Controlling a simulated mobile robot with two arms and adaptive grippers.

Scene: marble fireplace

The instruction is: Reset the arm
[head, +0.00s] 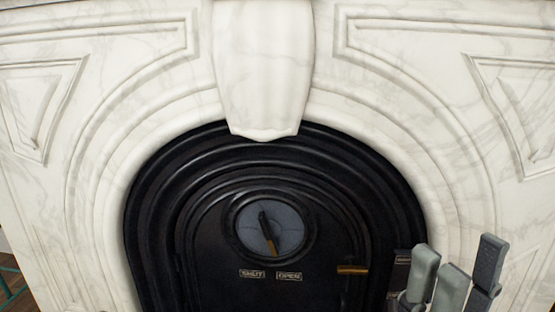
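My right gripper (455,266) shows at the lower right edge of the head view, its grey fingers pointing up. The fingers stand apart, and I see nothing held between them. Its base and the rest of the arm are cut off by the bottom of the picture. It appears in front of the right side of the fireplace arch. My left gripper is not in view.
A white marble fireplace surround (110,130) fills the view, with a keystone (262,65) at the top middle. The black stove front (215,215) has a round dial (287,218), "SHUT" and "OPEN" plates and a brass-coloured handle (352,269) left of my gripper.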

